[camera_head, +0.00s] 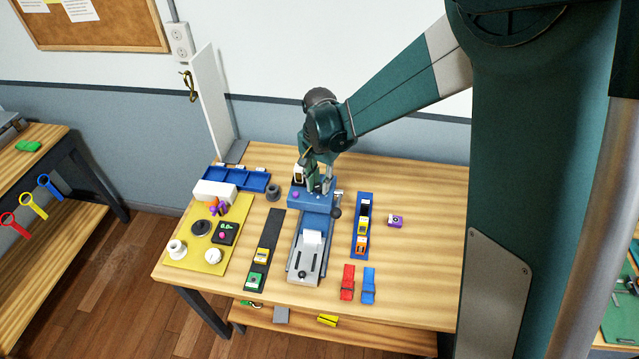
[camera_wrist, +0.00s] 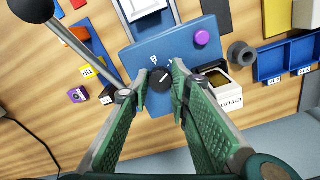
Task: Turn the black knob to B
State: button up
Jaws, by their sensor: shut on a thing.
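The black knob (camera_wrist: 159,78) sits on the blue top of the machine (camera_wrist: 140,50) in the wrist view. A small pale mark on its face seems to slant to the upper right. A white letter B (camera_wrist: 153,59) is printed just above the knob, with another small mark to its right, too small to read surely. My gripper (camera_wrist: 158,82) has its green fingers on both sides of the knob and is shut on it. In the head view my gripper (camera_head: 318,183) is down at the back of the blue machine (camera_head: 312,203); the knob is hidden there.
A purple button (camera_wrist: 202,37) is beside the knob. A lever with a black ball (camera_wrist: 30,8) rises at the left of the wrist view. A white eyelet box (camera_wrist: 235,83) stands close to my right finger. A blue divided tray (camera_head: 262,182) lies left of the machine.

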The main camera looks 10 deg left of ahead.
aim_at(319, 186)
jog(key=shift+f+n+b, duration=0.1)
jog(key=shift+n+b, duration=0.25)
jog(key=shift+n, duration=0.05)
jog(key=n+b, duration=0.2)
jog(key=n, duration=0.2)
jog(key=shift+b, duration=0.3)
jog(key=n+b, duration=0.1)
jog(key=n, duration=0.2)
jog(key=shift+n, duration=0.4)
jog(key=shift+n+b, duration=0.75)
jog(key=shift+n, duration=0.85)
jog(key=o, duration=0.9)
jog(key=shift+r, duration=6.1)
